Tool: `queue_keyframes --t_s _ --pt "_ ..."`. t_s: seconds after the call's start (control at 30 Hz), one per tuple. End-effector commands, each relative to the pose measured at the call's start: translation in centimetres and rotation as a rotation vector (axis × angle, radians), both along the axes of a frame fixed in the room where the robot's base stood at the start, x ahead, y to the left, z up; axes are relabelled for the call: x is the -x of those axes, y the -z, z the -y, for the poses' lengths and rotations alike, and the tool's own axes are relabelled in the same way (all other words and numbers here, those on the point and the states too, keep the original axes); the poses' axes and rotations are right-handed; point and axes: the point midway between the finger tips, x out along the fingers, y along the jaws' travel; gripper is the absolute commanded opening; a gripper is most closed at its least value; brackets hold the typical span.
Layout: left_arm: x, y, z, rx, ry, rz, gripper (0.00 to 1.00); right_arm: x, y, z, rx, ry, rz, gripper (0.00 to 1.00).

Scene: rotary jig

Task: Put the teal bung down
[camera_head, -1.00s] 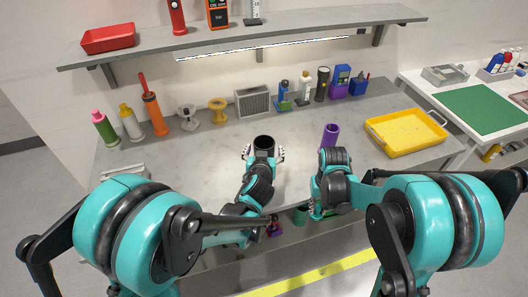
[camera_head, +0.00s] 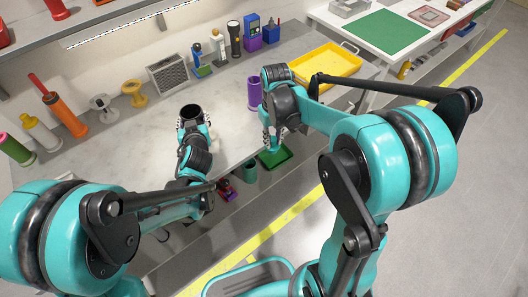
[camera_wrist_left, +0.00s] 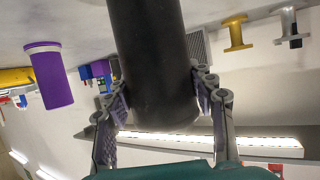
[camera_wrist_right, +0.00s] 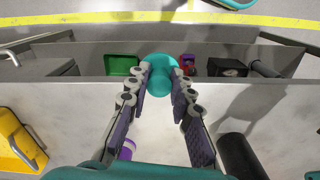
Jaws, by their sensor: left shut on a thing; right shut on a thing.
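The teal bung (camera_wrist_right: 160,70) is between the fingertips of my right gripper (camera_wrist_right: 160,84), which is shut on it. In the head view, my right gripper (camera_head: 272,138) points down by the bench's front edge, near the purple tube (camera_head: 254,92), with a bit of the bung (camera_head: 274,145) below its fingers. My left gripper (camera_head: 192,124) is shut around a black tube (camera_head: 191,110) over the bench. The black tube fills the middle of the left wrist view (camera_wrist_left: 152,60), with a finger on each side.
A yellow tray (camera_head: 328,67) stands at the bench's right end. Several tools and spools line the back. Bare bench top (camera_head: 150,150) lies left of the black tube.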

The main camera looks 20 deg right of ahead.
Motion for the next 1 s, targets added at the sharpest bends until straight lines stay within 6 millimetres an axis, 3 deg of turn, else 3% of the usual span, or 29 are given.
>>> queue_keyframes --t_s 0.13,0.27,0.5,0.73,0.9,1.0 --pt "0.0 0.0 0.0 0.0 0.0 0.0 0.25 -3.2 -3.7 -1.7 0.0 -0.041 0.0 0.0" --pt "0.0 0.0 0.0 0.0 0.0 0.0 0.25 -6.6 -6.4 -4.6 0.0 -0.07 0.0 0.0" --pt "0.0 0.0 0.0 0.0 0.0 0.0 0.25 -12.1 -13.6 -12.3 0.0 -0.133 0.0 0.0" --pt "0.0 0.0 0.0 0.0 0.0 0.0 0.25 -13.7 -20.4 -19.2 0.0 -0.186 0.0 0.0" --pt "0.0 0.0 0.0 0.0 0.0 0.0 0.25 -13.6 -23.0 -21.6 0.0 -0.203 0.0 0.0" --pt "0.0 0.0 0.0 0.0 0.0 0.0 0.25 -13.4 -23.4 -22.2 0.0 -0.208 0.0 0.0"
